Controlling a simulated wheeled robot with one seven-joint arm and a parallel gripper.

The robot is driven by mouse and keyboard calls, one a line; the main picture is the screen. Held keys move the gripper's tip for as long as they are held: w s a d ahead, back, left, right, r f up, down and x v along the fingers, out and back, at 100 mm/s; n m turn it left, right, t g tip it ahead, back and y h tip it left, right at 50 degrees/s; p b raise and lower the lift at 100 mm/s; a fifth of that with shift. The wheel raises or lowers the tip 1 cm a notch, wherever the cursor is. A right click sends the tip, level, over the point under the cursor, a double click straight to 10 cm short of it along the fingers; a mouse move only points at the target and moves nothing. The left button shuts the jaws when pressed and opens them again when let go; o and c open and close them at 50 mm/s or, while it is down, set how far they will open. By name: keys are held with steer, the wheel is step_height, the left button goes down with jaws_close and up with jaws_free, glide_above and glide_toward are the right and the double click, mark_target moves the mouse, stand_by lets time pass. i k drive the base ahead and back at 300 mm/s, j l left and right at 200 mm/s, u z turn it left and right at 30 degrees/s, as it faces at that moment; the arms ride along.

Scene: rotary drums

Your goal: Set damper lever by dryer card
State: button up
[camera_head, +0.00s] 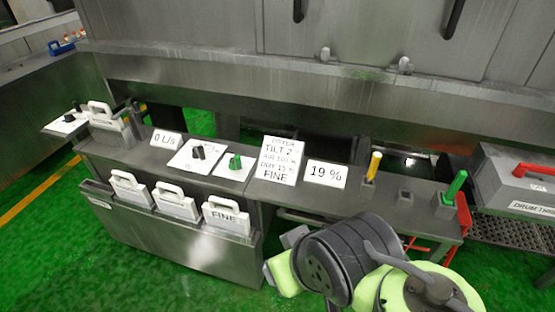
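The dryer card (280,159) stands on the grey console (145,154). It reads "DRYER", "TILT 2", an air line too small to read surely, a line that seems to say dry 15 %, and "FINE". No lever is legibly marked as the damper. A black knob (198,153) and a green knob (235,162) sit on white plates left of the card. A yellow handle (374,165) and a green lever (455,187) stand upright to its right. My gripper (284,266) is at the bottom centre, in front of the console and apart from the levers; its fingers are unclear.
Displays read "0 L/s" (167,139) and "19 %" (326,174). Several white handled plates sit in the front rack, one marked "FINE" (226,217). A grey box with a red handle (532,169) stands at right. Green floor (40,245) is open at left.

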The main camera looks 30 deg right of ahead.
mark_target(199, 151)
steer(key=i+j, duration=0.3)
steer(key=i, duration=0.2)
steer(key=i+j, duration=0.3)
steer(key=i, duration=0.25)
steer(key=i+j+u, duration=0.1)
steer(key=i+j, duration=0.25)
steer(key=i, duration=0.15)
